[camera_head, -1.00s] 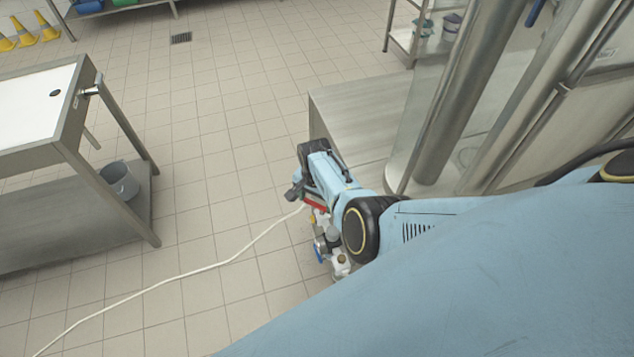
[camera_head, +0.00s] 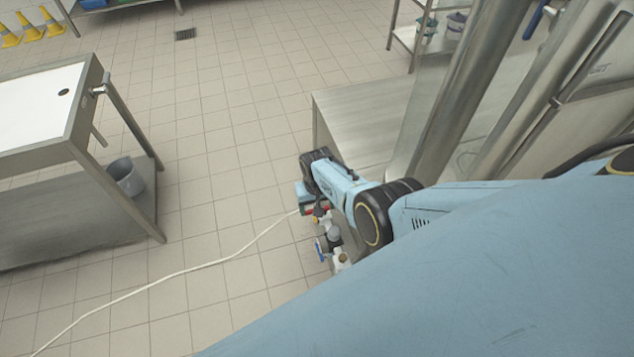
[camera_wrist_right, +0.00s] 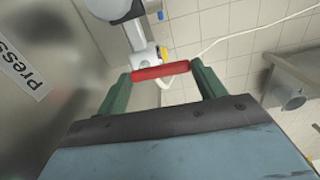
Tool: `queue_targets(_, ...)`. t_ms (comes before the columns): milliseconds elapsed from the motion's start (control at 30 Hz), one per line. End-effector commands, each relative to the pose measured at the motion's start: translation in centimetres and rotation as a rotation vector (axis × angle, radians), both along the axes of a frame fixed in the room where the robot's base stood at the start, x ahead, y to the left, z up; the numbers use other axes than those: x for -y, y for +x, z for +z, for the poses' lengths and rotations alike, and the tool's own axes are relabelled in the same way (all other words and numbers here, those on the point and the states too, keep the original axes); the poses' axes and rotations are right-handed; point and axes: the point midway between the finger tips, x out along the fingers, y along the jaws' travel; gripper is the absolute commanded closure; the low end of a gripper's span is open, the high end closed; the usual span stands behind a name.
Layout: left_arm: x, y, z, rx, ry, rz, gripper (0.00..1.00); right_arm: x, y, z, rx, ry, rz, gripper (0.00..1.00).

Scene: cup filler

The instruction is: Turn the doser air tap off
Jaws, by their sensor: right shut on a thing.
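The doser air tap's red lever (camera_wrist_right: 160,71) spans crosswise between the two green fingers of my right gripper (camera_wrist_right: 162,82) in the right wrist view. The fingers touch its ends and are shut on it. A small brass-yellow piece (camera_wrist_right: 163,53) and pale pipe fittings (camera_wrist_right: 140,42) sit just beyond the lever. In the head view my right gripper (camera_head: 308,203) is at the machine's near corner, with only a little red of the lever (camera_head: 312,211) showing. My wrist hides most of the tap there. My left gripper is out of view.
A grey regulator-like fitting with a blue part (camera_head: 320,250) hangs just below the gripper. A white hose (camera_head: 190,270) runs from there across the floor. The steel machine (camera_head: 370,120) is close on the right. A steel table (camera_head: 85,130) stands left, with open floor between.

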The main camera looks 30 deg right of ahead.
Motion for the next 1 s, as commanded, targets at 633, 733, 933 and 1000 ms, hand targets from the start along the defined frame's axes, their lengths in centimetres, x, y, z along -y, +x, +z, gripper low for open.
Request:
queue_targets(633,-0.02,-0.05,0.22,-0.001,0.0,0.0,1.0,-0.06,-0.25,-0.06,-0.003,0.0,0.066,0.54)
queue_targets(733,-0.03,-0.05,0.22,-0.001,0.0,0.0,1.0,-0.06,-0.24,-0.06,-0.003,-0.001,0.066,0.24)
queue_targets(933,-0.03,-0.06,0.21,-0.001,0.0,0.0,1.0,-0.06,-0.2,-0.04,-0.002,0.0,0.064,0.09)
queue_targets(1000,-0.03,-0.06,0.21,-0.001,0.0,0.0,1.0,-0.05,-0.18,-0.03,-0.001,-0.001,0.063,0.09)
